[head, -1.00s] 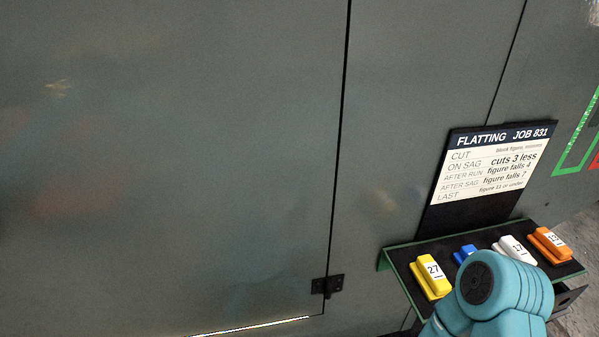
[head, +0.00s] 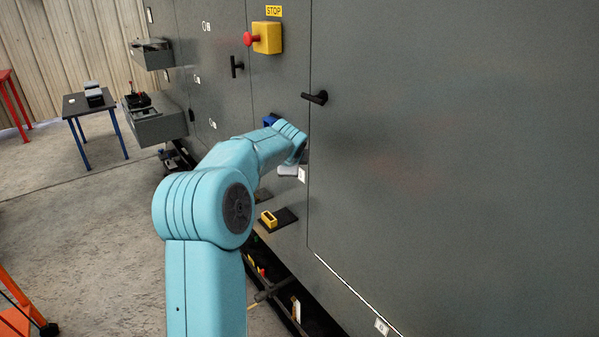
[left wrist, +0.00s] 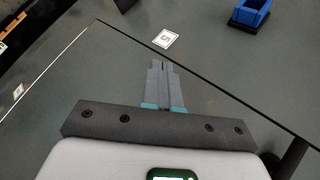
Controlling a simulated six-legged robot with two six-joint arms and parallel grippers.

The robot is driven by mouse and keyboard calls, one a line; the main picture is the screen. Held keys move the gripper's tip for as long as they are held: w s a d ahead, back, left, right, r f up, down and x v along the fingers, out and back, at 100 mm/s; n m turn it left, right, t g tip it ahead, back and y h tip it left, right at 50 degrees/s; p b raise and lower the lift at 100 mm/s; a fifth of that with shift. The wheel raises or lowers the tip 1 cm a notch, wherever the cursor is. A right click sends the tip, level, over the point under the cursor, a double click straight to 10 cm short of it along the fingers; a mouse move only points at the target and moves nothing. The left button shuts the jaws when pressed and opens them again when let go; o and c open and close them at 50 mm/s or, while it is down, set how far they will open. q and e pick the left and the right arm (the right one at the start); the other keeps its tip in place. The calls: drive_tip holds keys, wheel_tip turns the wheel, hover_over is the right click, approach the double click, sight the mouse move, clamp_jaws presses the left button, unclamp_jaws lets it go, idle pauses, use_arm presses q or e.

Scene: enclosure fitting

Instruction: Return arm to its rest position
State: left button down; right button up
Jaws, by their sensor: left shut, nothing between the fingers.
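My left arm (head: 205,200) reaches forward from the bottom of the head view, its wrist (head: 291,140) close to the grey cabinet front. The fingers cannot be made out there. In the left wrist view my left gripper (left wrist: 161,63) is shut and empty, its fingertips near a white marker label (left wrist: 165,38) on the grey panel. I cannot tell whether they touch the panel. My right arm and gripper are not in view.
A blue holder (left wrist: 250,13) is on the panel, partly hidden by my arm in the head view. A yellow block (head: 268,219) lies on a small black shelf. A black handle (head: 315,97) and a yellow stop box (head: 267,38) project above. Open floor (head: 90,240) lies left.

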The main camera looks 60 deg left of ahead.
use_arm(q)
drive_tip(key=w+d+f+n+h, duration=0.1)
drive_tip(key=w+d+f+h, duration=0.35)
drive_tip(key=d+f, duration=0.9)
drive_tip(key=w+d+f+n+h, duration=0.1)
drive_tip(key=w+d+f+h, duration=0.3)
drive_tip(key=d+f, duration=1)
drive_tip(key=s+d+f+n+g+h, duration=0.1)
drive_tip(key=s+d+f, duration=0.25)
drive_tip(key=d, duration=0.55)
drive_tip(key=s+d+f+n+h, duration=0.1)
drive_tip(key=s+d+f+n, duration=0.1)
drive_tip(key=d+f, duration=0.5)
drive_tip(key=s+d+f+n+g+h, duration=0.1)
drive_tip(key=s+d+n+g, duration=0.2)
drive_tip(key=s+d, duration=1)
drive_tip(key=shift+s+d+f, duration=0.25)
drive_tip(key=shift+s+f, duration=0.15)
drive_tip(key=shift+s, duration=0.65)
drive_tip(key=shift+h, duration=0.25)
